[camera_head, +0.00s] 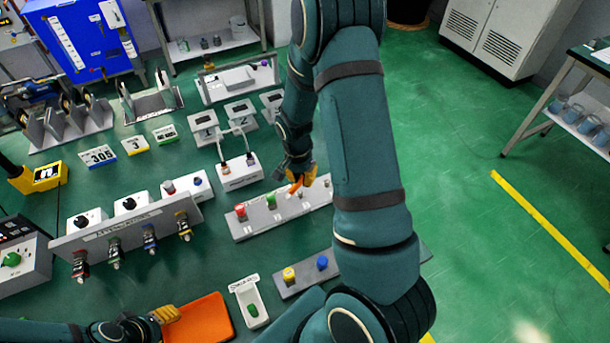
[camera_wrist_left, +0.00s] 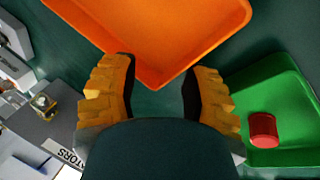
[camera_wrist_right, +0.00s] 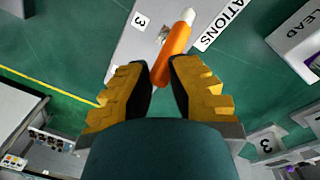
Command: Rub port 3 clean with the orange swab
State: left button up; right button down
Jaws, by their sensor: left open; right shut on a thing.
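My right gripper (camera_head: 300,178) is shut on the orange swab (camera_wrist_right: 174,52), which also shows in the head view (camera_head: 295,187). The swab's white tip (camera_wrist_right: 188,16) points away from the fingers, over the grey station strip (camera_head: 255,222). A red plug (camera_head: 240,212) and a green plug (camera_head: 271,201) stand on the strip's left part. My left gripper (camera_wrist_left: 160,85) is open and empty.
An orange tray (camera_wrist_left: 150,70) lies before my left gripper; a green tray (camera_wrist_left: 285,90) holding a red piece (camera_wrist_left: 263,130) is beside it. The attenuator panel (camera_head: 120,228) is left.

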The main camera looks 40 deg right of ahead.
pick_arm(q)
jog(key=shift+r+p, duration=2.25)
pick_arm(e)
jog(key=shift+r, duration=3)
jog(key=shift+r, duration=0.1)
jog(key=shift+r+p, duration=1.2)
jog(key=shift+r, duration=0.3)
pick_arm(q)
notch_tip(320, 180, up, 2)
jog(key=shift+r, duration=0.1)
pick_arm(e)
jog(key=shift+f, duration=0.1)
